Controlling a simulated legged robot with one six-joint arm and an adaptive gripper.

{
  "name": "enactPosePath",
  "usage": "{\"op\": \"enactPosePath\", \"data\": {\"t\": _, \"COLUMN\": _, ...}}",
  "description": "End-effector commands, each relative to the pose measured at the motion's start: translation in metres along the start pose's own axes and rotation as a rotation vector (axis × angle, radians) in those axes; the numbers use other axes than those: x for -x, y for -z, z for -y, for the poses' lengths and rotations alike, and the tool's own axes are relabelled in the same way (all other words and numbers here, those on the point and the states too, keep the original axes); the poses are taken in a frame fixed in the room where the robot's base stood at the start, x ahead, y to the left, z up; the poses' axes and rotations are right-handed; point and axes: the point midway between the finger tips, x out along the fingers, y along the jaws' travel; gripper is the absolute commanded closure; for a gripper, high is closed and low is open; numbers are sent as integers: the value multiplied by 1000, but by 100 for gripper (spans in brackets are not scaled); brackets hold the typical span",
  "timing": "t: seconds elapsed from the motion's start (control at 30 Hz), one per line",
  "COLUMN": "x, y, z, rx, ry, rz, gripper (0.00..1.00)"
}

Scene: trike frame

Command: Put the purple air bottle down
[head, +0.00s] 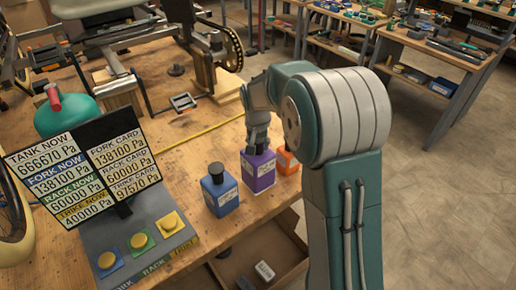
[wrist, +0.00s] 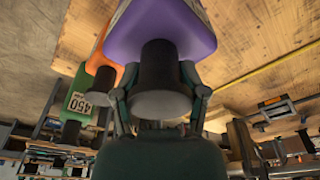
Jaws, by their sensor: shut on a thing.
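The purple air bottle (head: 262,174) is upright at the bench's front edge, between a blue bottle (head: 220,193) and an orange bottle (head: 287,160). Its base looks at or very near the wood; I cannot tell for sure that it touches. My gripper (head: 258,146) comes down from above and is shut on its neck and black cap. In the wrist view, which is upside down, the purple body (wrist: 160,25) and black cap (wrist: 160,85) sit between my fingers. The cap is mostly hidden by my gripper in the head view.
A green bottle (wrist: 80,103) labelled 450 shows past the orange one in the wrist view. A panel with readings (head: 90,168) and coloured buttons (head: 140,241) stands left. An open drawer (head: 262,255) is below the bench edge. Bare wood lies behind the bottles.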

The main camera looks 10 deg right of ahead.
Motion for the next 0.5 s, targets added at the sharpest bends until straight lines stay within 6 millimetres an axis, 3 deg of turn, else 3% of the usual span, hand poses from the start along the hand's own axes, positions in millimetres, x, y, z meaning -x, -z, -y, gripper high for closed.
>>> {"op": "enactPosePath", "data": {"t": 0.13, "x": -14, "y": -2, "z": 0, "rx": 0, "ry": 0, "rz": -1, "gripper": 100}}
{"op": "enactPosePath", "data": {"t": 0.4, "x": -15, "y": -2, "z": 0, "rx": 0, "ry": 1, "rz": -2, "gripper": 100}}
{"op": "enactPosePath", "data": {"t": 0.43, "x": -16, "y": -2, "z": 0, "rx": 0, "ry": 0, "rz": -1, "gripper": 41}}
{"op": "enactPosePath", "data": {"t": 0.5, "x": -15, "y": -2, "z": 0, "rx": 0, "ry": 0, "rz": -1, "gripper": 9}}
